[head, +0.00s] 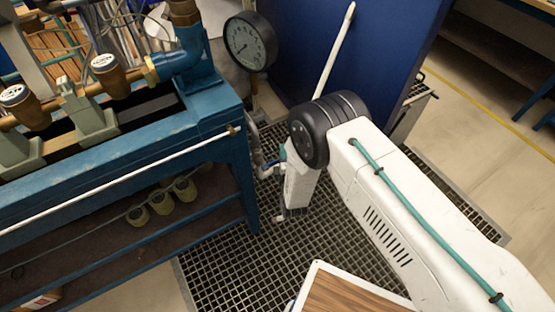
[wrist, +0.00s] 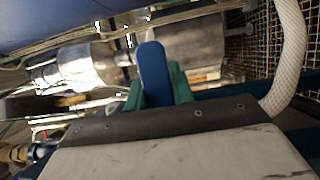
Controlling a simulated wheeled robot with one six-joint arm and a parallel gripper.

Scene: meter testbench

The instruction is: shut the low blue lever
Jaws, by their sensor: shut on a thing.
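The blue lever (wrist: 153,70) stands upright in the middle of the wrist view, its flat rounded end toward the top. My gripper (wrist: 156,84) has its green fingers on both sides of the lever and is shut on it. Behind the lever is a shiny metal pipe with a valve body (wrist: 88,66). In the head view, my white arm reaches down beside the blue bench, and its wrist hides the gripper tips. A small blue part shows near the metal pipe (head: 261,158) by the bench leg; most of the lever is hidden there.
The blue bench (head: 120,165) with brass meters fills the left. A round gauge (head: 250,41) stands above the lever's place. A blue panel (head: 375,60) is behind my arm. A pale braided hose (wrist: 289,60) curves at the right of the wrist view. Floor grating lies below.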

